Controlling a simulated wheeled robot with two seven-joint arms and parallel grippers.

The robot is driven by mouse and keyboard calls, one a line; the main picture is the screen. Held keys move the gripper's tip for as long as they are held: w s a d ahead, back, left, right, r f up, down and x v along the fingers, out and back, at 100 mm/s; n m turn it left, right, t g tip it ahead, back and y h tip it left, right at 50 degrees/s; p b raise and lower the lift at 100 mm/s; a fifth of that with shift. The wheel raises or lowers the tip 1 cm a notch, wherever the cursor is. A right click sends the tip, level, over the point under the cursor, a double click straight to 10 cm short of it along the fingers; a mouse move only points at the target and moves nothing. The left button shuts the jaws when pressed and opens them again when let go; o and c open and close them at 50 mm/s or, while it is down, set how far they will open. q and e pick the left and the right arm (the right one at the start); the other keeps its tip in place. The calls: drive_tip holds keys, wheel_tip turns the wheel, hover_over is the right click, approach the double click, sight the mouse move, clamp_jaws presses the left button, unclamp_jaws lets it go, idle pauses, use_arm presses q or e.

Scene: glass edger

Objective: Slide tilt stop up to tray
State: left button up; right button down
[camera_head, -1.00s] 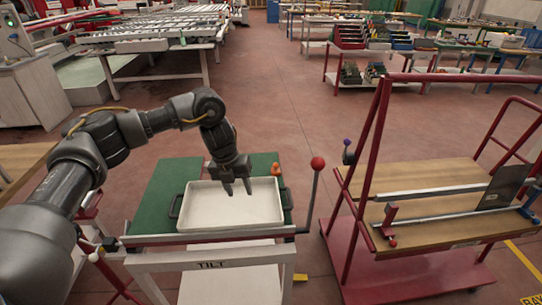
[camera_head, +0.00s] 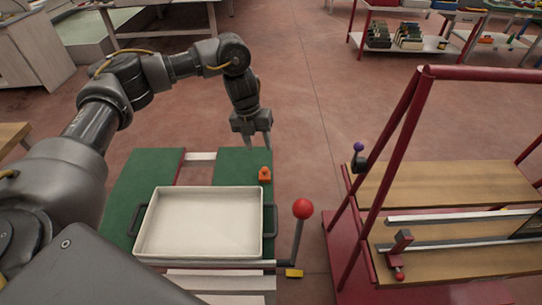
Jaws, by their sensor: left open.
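The white tray (camera_head: 205,250) lies flat on the green-topped tilt table, with a dark handle at each side. A small orange piece (camera_head: 265,176), which looks like the tilt stop, sits on the green top (camera_head: 235,170) beyond the tray's far right corner, apart from the tray. My left gripper (camera_head: 259,146) points down with its two fingers apart and empty. In the picture it is just above and beyond the orange piece; its exact height is hard to tell. My right gripper is not in view.
A lever with a red ball (camera_head: 302,209) rises at the table's right side. A red-framed cart (camera_head: 395,160) with wooden shelves, rails and a small red clamp (camera_head: 398,250) stands to the right. Open floor lies beyond the table.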

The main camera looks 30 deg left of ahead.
sight(264, 168)
use_arm(q)
drive_tip(key=f, duration=0.3)
drive_tip(key=d+f+p, duration=0.1)
drive_tip(key=f, duration=0.5)
drive_tip(key=shift+s+d+p, duration=0.25)
drive_tip(key=shift+s+p, duration=0.1)
drive_tip(key=shift+p, duration=0.05)
drive_tip(key=shift+w+d+f, duration=0.15)
drive_tip(key=shift+w+f, duration=0.05)
drive_tip(key=shift+f, duration=0.5)
drive_tip(key=shift+s, duration=0.1)
clamp_jaws()
drive_tip(key=shift+s+r, duration=0.1)
